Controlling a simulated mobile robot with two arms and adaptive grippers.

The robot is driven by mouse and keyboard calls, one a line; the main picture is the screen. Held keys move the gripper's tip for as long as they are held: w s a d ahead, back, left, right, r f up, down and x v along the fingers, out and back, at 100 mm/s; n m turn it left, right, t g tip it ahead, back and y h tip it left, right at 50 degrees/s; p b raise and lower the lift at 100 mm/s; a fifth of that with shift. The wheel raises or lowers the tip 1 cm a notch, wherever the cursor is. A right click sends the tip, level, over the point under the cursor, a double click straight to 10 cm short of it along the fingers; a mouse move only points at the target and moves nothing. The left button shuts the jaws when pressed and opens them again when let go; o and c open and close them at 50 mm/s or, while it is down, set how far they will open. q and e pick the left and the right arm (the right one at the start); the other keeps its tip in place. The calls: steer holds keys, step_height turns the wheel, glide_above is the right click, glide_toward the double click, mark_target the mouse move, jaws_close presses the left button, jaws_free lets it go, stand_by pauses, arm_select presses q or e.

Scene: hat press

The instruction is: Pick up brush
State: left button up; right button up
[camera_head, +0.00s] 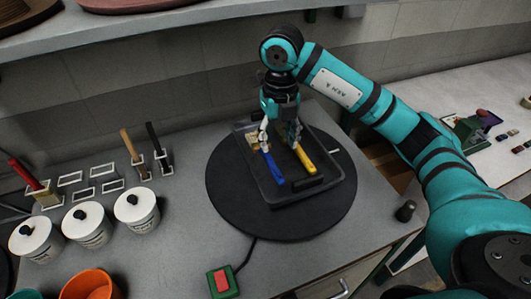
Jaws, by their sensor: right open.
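A dark shallow tray (322,189) sits on a round black turntable (222,190). Two handled tools lie in the tray: one with a blue handle (273,167) on the left and one with a yellow handle (304,158) on the right. Their far ends are partly hidden by my gripper, and I cannot tell for sure which one is the brush. My right gripper (280,135) points down over the far part of the tray, open, with its fingers close to the tools' far ends. I cannot tell whether it touches them. My left gripper is not in view.
Three white lidded jars (137,209) stand at the left. Behind them are upright tools in white holders (137,165). An orange container (92,284) and a green box with a red button (223,281) are at the front. A dark knob (405,211) stands right of the turntable.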

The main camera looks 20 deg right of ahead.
mark_target(275, 167)
step_height(275, 167, down, 3)
steer(key=shift+w+f+p, duration=0.1)
steer(key=shift+w+p, duration=0.05)
steer(key=shift+p, duration=0.15)
steer(key=shift+f, duration=0.55)
steer(key=shift+f+p, duration=0.25)
steer(key=shift+p, duration=0.15)
steer(key=f+p, duration=0.1)
steer(key=f, duration=0.1)
steer(key=f+p, duration=0.1)
steer(key=shift+w+a+f, duration=0.1)
steer(key=shift+a+f, duration=0.1)
steer(key=shift+f, duration=0.7)
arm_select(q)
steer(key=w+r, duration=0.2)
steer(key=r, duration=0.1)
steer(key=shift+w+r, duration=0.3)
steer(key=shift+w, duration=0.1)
arm_select(e)
jaws_close()
